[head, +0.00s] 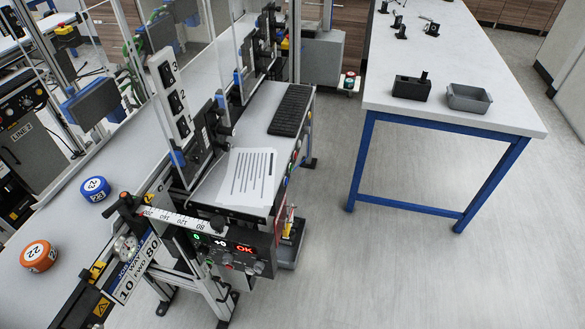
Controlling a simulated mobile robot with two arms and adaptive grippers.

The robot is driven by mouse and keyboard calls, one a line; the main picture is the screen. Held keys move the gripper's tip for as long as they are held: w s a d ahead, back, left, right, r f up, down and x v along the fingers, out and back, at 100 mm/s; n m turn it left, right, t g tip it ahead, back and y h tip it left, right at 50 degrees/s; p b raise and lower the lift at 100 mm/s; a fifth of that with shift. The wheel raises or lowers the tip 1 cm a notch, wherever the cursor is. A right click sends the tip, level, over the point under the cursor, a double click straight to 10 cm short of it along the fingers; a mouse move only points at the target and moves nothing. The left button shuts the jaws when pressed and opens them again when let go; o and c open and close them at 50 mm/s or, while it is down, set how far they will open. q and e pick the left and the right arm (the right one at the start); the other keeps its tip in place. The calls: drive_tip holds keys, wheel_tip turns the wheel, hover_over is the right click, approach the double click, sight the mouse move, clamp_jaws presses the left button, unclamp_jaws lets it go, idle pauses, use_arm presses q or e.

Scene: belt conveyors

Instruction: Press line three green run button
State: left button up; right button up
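No sign reading line three shows in the head view. I cannot tell whether any of these is the line three run button. Neither of my grippers is in view.
A sign reading "LINE 2" (22,132) is at the left. Orange (38,256) and blue (95,189) round pieces sit on the conveyor (72,232). A white table with blue legs (455,95) stands at the right, holding a grey tray (468,98). Floor at lower right is clear.

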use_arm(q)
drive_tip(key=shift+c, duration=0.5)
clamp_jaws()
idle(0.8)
